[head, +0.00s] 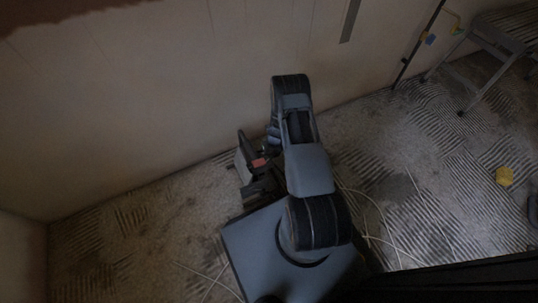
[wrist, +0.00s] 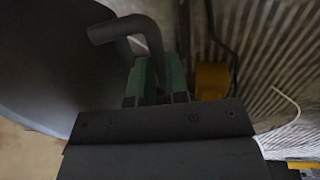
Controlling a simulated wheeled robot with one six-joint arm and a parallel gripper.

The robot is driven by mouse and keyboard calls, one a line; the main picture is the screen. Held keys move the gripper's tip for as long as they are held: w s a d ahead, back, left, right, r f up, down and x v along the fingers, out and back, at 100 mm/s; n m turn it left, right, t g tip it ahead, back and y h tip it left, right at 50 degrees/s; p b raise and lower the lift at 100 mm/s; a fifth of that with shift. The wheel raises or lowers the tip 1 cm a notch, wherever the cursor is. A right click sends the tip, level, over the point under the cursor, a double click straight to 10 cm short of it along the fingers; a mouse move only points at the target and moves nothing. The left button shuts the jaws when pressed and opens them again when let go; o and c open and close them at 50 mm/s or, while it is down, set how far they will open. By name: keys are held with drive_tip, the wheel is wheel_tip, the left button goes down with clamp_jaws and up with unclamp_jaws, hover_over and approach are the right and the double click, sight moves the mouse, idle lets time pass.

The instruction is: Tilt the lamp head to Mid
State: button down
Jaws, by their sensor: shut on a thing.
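In the wrist view, my gripper (wrist: 157,72) has green fingers, shut on a dark bent bar (wrist: 118,30) that looks like the handle of the lamp head. The bar's lower end goes down between the fingers. The lamp head (wrist: 45,60) seems to be the large dark rounded shape filling the left of that view. In the head view, a dark boxy thing with a reddish patch (head: 258,162) stands left of my arm, close to the wall. I cannot tell which part of it is lamp. My arm hides my fingers there, and no tilt marks are readable.
A yellow part (wrist: 212,80) is right of my fingers. Thin pale cables (head: 375,205) lie on the streaked floor. The plastered wall (head: 130,90) is close behind.

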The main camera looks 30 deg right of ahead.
drive_tip(key=shift+d+f+b, duration=0.2)
drive_tip(key=shift+f+b, duration=0.4)
drive_tip(key=shift+f, duration=0.55)
drive_tip(key=c, duration=1.1)
unclamp_jaws()
drive_tip(key=d+r+p, duration=0.1)
drive_tip(key=r+p, duration=0.1)
drive_tip(key=r, duration=0.2)
drive_tip(key=r+p, duration=0.2)
drive_tip(key=r, duration=0.3)
drive_tip(key=d+r+p, duration=0.1)
drive_tip(key=r+p, duration=0.1)
drive_tip(key=r, duration=0.2)
drive_tip(key=shift+d+r, duration=0.3)
